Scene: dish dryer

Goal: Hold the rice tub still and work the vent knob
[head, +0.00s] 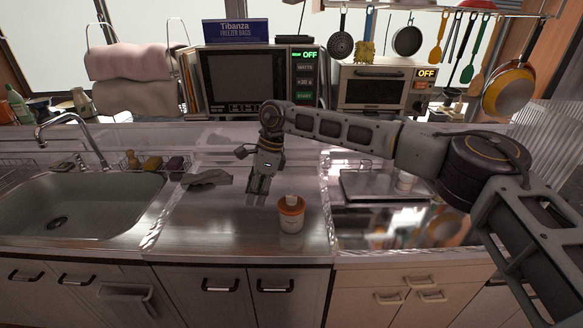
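The rice tub (291,221) is a small white tub with an orange lid, standing upright on the steel counter. A pale vent knob (291,199) sits on top of the lid. My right gripper (258,190) points down just left of the tub and a little behind it, apart from it. Its fingers are small and dark here, so I cannot tell how far apart they are. Nothing shows held in them. My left gripper is not in view.
A grey cloth (207,178) lies on the counter left of my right gripper. The sink (75,210) is at the left. A cooktop with a flat grey lid (385,185) is at the right. The counter in front of and left of the tub is clear.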

